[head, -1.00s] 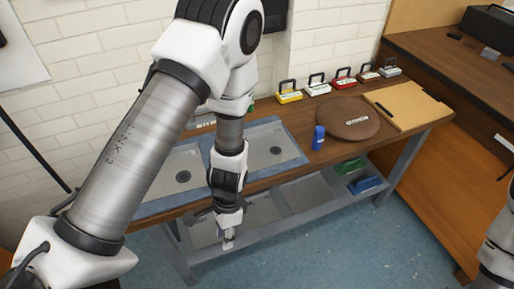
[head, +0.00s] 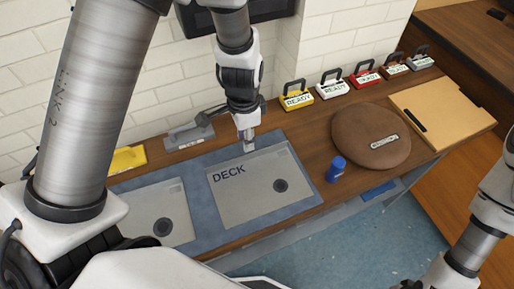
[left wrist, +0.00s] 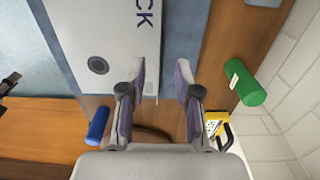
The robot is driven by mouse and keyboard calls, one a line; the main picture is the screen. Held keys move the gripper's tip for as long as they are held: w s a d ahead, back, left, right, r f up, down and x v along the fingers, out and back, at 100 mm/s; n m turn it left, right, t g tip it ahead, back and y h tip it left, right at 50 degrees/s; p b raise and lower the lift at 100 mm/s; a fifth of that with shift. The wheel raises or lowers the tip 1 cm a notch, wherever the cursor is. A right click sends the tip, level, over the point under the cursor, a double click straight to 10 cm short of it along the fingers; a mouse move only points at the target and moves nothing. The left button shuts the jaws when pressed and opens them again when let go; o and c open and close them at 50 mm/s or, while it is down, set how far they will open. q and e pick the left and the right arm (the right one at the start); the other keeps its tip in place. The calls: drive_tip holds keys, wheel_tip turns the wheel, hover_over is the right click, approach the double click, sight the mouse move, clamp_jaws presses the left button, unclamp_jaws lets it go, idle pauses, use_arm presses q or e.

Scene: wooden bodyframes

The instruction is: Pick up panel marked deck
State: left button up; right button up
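The panel marked DECK (head: 238,202) is a flat light-grey sheet with a dark round hole, lying on a blue mat on the wooden bench. It also shows in the left wrist view (left wrist: 95,28), where part of its lettering is cut off. My left gripper (head: 248,146) is over the panel's back edge, pointing down. In the left wrist view the left gripper (left wrist: 161,78) has its fingers apart with nothing held between them, beside the panel's edge. My right arm shows at the right edge, its gripper out of the picture.
A second grey panel (head: 140,217) lies left on the blue mat (head: 201,188). A blue cylinder (head: 336,170), a brown round cushion (head: 362,128) and a tan board (head: 455,112) are to the right. A green cylinder (left wrist: 246,84) shows near the gripper. Handled READY blocks (head: 331,88) line the back.

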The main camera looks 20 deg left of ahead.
sight(248, 155)
use_arm(q)
drive_tip(key=shift+w+a+f, duration=0.25)
drive_tip(key=shift+w+f, duration=0.2)
drive_tip(key=shift+f, duration=0.05)
drive_tip(key=shift+s+d+f, duration=0.25)
drive_tip(key=shift+s+f, duration=0.15)
drive_tip(key=shift+f, duration=0.2)
drive_tip(key=shift+s+d+f, duration=0.25)
drive_tip(key=shift+s+f, duration=0.1)
drive_tip(key=shift+f, duration=0.25)
drive_tip(key=f, duration=0.2)
drive_tip(key=w+f, duration=0.1)
drive_tip(key=f, duration=0.1)
drive_tip(key=shift+a+f, duration=0.15)
drive_tip(key=shift+a, duration=0.05)
drive_tip(key=shift+s, duration=0.1)
drive_tip(key=shift+s+d+r, duration=0.15)
drive_tip(key=shift+r, duration=0.05)
clamp_jaws()
